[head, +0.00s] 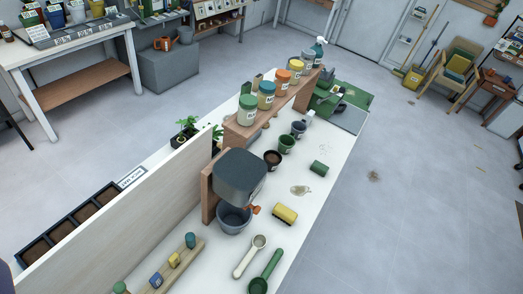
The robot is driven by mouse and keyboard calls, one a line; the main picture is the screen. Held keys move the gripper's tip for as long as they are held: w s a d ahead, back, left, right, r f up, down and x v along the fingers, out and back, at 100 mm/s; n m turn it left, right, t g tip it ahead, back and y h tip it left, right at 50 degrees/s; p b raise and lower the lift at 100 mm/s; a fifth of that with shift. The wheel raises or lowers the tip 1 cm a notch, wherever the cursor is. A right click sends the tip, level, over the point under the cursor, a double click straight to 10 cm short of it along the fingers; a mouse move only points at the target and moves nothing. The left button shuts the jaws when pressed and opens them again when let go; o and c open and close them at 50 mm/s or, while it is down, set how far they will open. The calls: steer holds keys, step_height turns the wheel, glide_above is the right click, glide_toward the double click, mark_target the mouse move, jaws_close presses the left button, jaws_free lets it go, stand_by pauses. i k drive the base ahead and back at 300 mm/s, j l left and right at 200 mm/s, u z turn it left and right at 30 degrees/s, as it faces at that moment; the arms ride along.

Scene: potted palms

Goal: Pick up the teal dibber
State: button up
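A wooden rack (187,257) lies near the bottom edge of the view, on the white bench beside a pale upright panel. Several short coloured pieces stand in a row in it. The one at its far end is teal (190,240) and looks like the handle of the teal dibber; its lower part is hidden in the rack. Nearer are a yellow piece (174,260), a blue piece (156,280) and a green piece (120,287) cut by the bottom edge. My gripper is not in view.
A grey dispenser (241,176) stands over a grey pot (234,218) just beyond the rack. A cream scoop (249,257), a green scoop (265,272) and a yellow-topped brush or block (285,214) lie to the right. Jars line a raised wooden shelf (245,132) behind. Open floor lies right of the bench.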

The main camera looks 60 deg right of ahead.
mark_target(190, 237)
steer(key=k+j+z, duration=0.1)
steer(key=z, duration=0.2)
steer(key=k+z, duration=0.3)
steer(key=k+j, duration=0.2)
steer(key=k, duration=0.2)
steer(key=k+j, duration=0.25)
steer(key=k, duration=0.15)
